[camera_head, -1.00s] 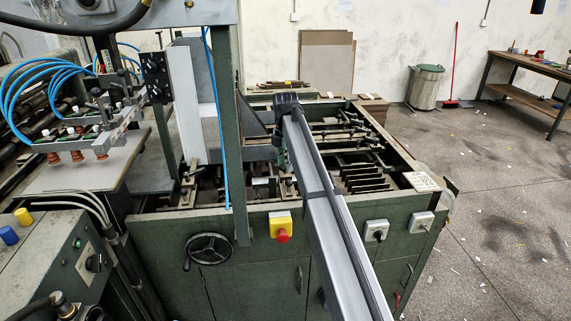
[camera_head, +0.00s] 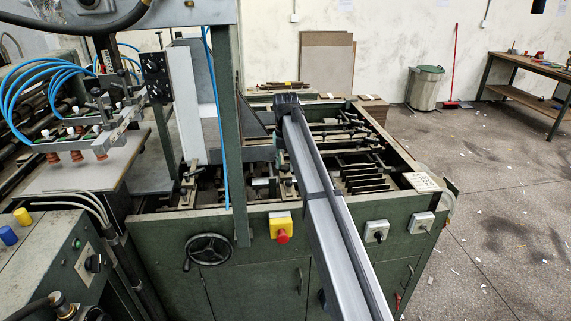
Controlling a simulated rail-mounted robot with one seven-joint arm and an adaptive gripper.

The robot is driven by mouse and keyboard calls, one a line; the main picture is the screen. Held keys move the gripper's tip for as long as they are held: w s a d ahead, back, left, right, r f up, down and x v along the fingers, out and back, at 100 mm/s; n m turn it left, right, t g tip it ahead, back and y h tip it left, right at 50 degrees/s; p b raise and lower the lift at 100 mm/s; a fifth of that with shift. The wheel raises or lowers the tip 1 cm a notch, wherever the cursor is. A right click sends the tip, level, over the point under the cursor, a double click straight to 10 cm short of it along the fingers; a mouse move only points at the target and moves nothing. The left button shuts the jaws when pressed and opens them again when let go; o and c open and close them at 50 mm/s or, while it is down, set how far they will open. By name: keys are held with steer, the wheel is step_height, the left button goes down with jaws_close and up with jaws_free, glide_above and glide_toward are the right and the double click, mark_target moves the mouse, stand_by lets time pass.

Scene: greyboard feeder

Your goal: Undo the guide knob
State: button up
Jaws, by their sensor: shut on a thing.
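My long grey arm link (camera_head: 325,215) reaches from the bottom edge up over the green machine. Its dark far end (camera_head: 287,104) is above the bed of the machine, near the green upright post. I cannot make out my gripper's fingers; they are hidden behind the arm or too small to tell. The guide knob cannot be picked out either, among the dark bars and small fittings of the bed (camera_head: 345,150). What touches what at the arm's end is hidden.
The machine front carries a handwheel (camera_head: 208,249), a red stop button on a yellow box (camera_head: 281,229) and two switch boxes (camera_head: 376,231) (camera_head: 421,223). Suction cups with blue hoses (camera_head: 75,155) are at left. A bin (camera_head: 425,88) and workbench (camera_head: 530,66) stand beyond open floor at right.

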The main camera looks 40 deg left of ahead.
mark_target(285, 167)
steer(key=shift+s+d+f, duration=0.1)
steer(key=shift+f, duration=0.05)
steer(key=o, duration=1.1)
steer(key=shift+o, duration=0.2)
steer(key=shift+r, duration=0.65)
step_height(285, 167, up, 11)
steer(key=shift+f, duration=0.1)
